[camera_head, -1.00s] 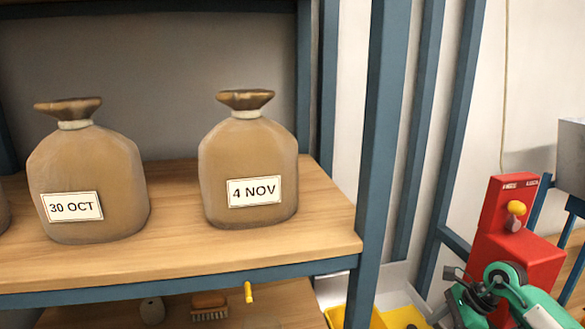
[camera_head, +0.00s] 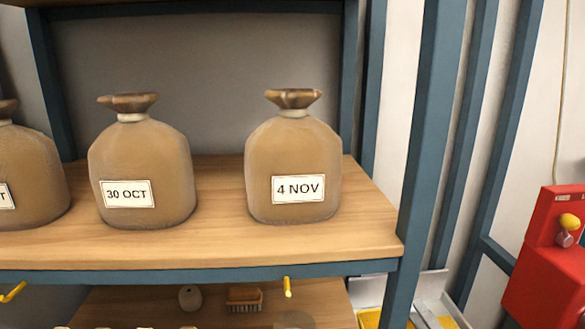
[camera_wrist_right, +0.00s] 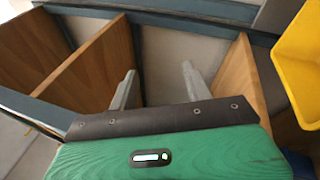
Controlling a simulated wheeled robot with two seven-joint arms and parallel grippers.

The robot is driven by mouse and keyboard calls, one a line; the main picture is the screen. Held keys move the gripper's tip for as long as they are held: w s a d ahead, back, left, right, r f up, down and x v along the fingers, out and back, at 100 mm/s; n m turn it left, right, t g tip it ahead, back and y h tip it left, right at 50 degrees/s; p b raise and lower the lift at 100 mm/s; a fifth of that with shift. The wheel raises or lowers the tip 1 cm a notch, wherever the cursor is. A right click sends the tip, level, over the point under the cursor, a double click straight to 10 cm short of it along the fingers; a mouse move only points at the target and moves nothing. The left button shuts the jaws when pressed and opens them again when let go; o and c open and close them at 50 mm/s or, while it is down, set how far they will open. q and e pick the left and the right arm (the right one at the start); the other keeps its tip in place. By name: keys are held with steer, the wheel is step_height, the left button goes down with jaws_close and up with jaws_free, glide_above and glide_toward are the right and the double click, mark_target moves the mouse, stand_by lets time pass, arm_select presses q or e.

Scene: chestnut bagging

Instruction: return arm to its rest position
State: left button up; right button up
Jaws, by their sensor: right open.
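My right gripper (camera_wrist_right: 159,84) shows in the right wrist view. Its two grey fingers stand apart with nothing between them, in front of a green and dark wrist body. Wooden boards and blue frame parts lie beyond the fingers. In the head view I cannot make out either gripper. That view shows sacks standing upright on a wooden shelf (camera_head: 230,245): one labelled 4 NOV (camera_head: 293,150), one labelled 30 OCT (camera_head: 145,160), and a third (camera_head: 30,170) cut off at the left edge. My left gripper is not in view.
A blue post (camera_head: 432,130) bounds the shelf on the right. A red machine (camera_head: 550,255) with a yellow knob stands at the right edge. A brush (camera_head: 244,299) lies on the lower shelf. A yellow bin (camera_wrist_right: 302,60) is at the right of the wrist view.

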steer(key=s+d+f+m+g+h, duration=0.4)
steer(key=s+f+m+g+h, duration=0.3)
steer(key=f+m+h, duration=0.7)
steer(key=s+a+f+m+g+y, duration=0.4)
steer(key=s+m+g, duration=0.1)
steer(key=s, duration=0.5)
steer(key=s+a+f+m+g+y, duration=0.3)
steer(key=s+f+m+g, duration=0.15)
steer(key=s, duration=0.55)
step_height(320, 180, down, 30)
steer(key=b, duration=0.2)
steer(key=s+d+f+g+b, duration=0.1)
steer(key=s+d+f+g, duration=0.1)
steer(key=s+f, duration=1.7)
step_height(320, 180, down, 4)
steer(key=shift+s+d+r+n, duration=0.1)
steer(key=shift+s+d+n, duration=0.3)
steer(key=shift+d, duration=0.15)
steer(key=c, duration=0.3)
steer(key=shift+w, duration=0.15)
